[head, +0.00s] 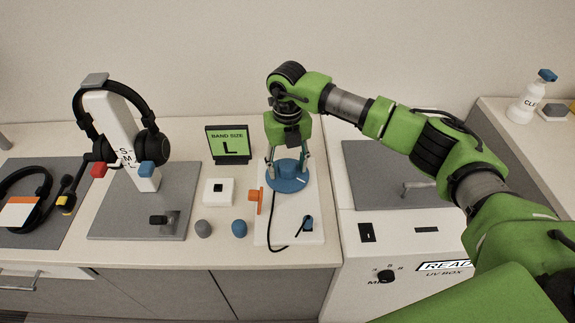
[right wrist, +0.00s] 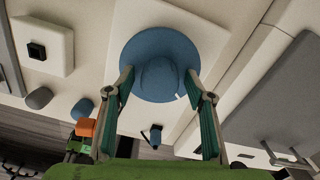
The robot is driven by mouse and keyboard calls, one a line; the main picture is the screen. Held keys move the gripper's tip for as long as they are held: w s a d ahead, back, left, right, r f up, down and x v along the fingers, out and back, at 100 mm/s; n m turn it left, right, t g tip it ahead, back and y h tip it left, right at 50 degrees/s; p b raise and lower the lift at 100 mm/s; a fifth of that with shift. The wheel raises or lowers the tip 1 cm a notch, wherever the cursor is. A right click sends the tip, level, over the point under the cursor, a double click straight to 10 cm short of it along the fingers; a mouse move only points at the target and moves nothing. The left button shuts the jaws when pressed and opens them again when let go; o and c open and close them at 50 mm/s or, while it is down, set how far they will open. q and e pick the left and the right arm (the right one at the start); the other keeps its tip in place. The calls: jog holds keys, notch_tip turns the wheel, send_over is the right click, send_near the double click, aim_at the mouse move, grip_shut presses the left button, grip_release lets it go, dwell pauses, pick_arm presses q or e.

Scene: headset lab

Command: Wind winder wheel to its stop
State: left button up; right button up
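The winder wheel (head: 289,185) is a blue disc lying flat on a white base (head: 268,232). It also shows in the right wrist view (right wrist: 150,42), with a rounded blue hub (right wrist: 157,75) in its middle. My right gripper (head: 286,170) points straight down over the wheel. In the right wrist view my right gripper (right wrist: 159,75) is open, with one fingertip on each side of the hub. A narrow gap seems to show on both sides, but contact is hard to judge. My left gripper is not in view.
An orange lever (head: 256,197) and a black cable (head: 284,248) are beside the wheel. A BAND SIZE display (head: 230,144) reads L. A headphone stand (head: 120,135), a white square block (head: 218,192) and grey and blue knobs (head: 239,228) stand left. A UV box (head: 400,235) is at right.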

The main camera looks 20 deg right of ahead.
aim_at(287, 165)
jog(key=shift+r, duration=0.15)
notch_tip(287, 165, up, 12)
dwell(0.5)
dwell(0.4)
